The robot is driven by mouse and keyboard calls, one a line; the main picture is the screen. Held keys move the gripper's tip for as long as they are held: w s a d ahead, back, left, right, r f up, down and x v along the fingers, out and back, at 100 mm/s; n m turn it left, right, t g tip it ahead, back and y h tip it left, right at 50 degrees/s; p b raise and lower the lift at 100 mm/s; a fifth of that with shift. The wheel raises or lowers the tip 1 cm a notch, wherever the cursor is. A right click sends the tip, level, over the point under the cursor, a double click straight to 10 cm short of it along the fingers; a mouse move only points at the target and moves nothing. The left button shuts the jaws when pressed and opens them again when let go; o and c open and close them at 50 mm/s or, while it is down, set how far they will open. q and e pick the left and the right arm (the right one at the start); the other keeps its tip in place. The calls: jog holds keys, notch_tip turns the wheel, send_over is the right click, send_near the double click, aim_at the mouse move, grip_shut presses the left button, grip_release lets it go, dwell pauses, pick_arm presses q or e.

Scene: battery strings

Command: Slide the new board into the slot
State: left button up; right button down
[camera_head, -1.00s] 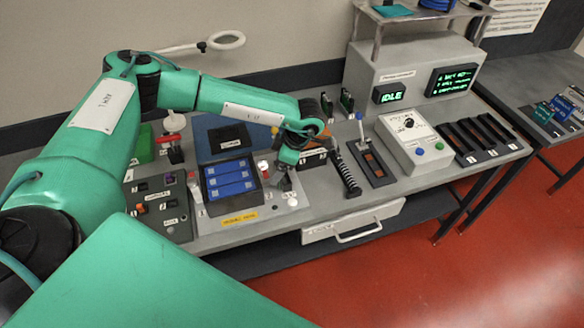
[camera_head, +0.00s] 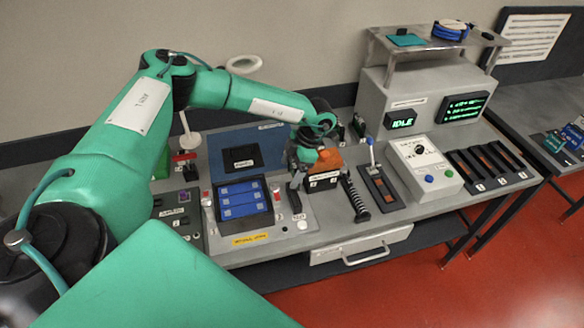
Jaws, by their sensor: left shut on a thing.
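My left gripper (camera_head: 297,184) points down just right of the blue battery box, low over the bench. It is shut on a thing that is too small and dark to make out. Two small upright boards, (camera_head: 358,126) and another partly behind my wrist, stand at the back of the bench. An orange block with a labelled dark front (camera_head: 322,182) is right beside the gripper; I cannot tell whether they touch. No slot for the board can be told for sure. My right gripper is not in view.
The battery box (camera_head: 243,222) holds blue modules. A spring-like coil (camera_head: 356,199), a lever panel (camera_head: 382,187), a dial box (camera_head: 425,168) and dark numbered rails (camera_head: 489,166) stand to the right. A grey shelf unit (camera_head: 372,88) reads IDLE.

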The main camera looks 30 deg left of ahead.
pick_arm(q)
jog(key=shift+f+b, duration=1.7)
jog(key=shift+f, duration=1.05)
jog(key=shift+f+b, duration=0.7)
jog(key=shift+f, duration=0.25)
jog(key=shift+r, duration=0.2)
jog(key=shift+r+p, duration=0.45)
jog(key=shift+f+b, duration=0.5)
jog(key=shift+f, duration=0.1)
dwell(1.0)
jog(key=o, duration=1)
jog(key=shift+s, duration=0.1)
jog(key=shift+o, duration=0.2)
jog(key=shift+r, duration=0.1)
